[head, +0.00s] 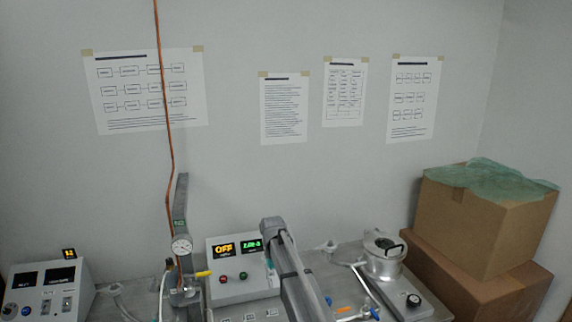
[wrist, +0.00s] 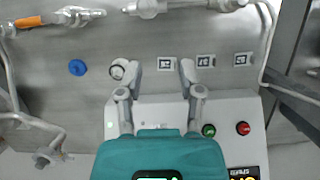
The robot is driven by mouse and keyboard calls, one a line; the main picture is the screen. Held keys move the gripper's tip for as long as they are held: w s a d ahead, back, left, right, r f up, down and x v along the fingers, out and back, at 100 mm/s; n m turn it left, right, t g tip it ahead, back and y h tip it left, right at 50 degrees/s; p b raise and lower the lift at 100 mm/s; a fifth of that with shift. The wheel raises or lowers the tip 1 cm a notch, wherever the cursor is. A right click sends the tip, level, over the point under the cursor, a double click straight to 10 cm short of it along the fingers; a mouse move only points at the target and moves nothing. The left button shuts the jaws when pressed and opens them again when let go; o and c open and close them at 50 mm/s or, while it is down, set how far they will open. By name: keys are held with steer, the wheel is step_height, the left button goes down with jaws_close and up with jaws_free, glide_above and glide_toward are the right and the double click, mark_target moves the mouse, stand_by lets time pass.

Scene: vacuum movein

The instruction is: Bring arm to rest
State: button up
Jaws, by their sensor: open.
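My gripper (wrist: 160,68) shows in the wrist view with its two grey fingers spread apart and nothing between them. It is above a metal bench (wrist: 90,100) and the front edge of a white control box (wrist: 235,107). Part of my grey arm rises beside that control box in the head view, where the box (head: 228,293) also shows. My fingertips are not clearly seen in the head view.
The box has a green button (wrist: 208,130) and a red button (wrist: 243,128). Square tags, glass tubing (wrist: 75,15) and a blue knob (wrist: 77,67) lie near the fingers. A gauge (head: 181,246), a metal pot (head: 383,260) and cardboard boxes (head: 485,230) stand around.

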steer(key=s+d+f+m+t+b, duration=0.1)
steer(key=s+d+f+b, duration=0.2)
steer(key=s+d, duration=0.3)
steer(key=s+d+f+m+t+b, duration=0.1)
steer(key=s+d+f+b, duration=0.1)
steer(key=s+d, duration=0.5)
steer(key=s+d+f+t+y+b, duration=0.1)
steer(key=s+d+f+b, duration=0.2)
steer(key=s, duration=0.8)
steer(key=d+f, duration=0.2)
steer(key=d, duration=0.2)
steer(key=shift+m+t+b, duration=0.3)
steer(key=shift+m, duration=0.1)
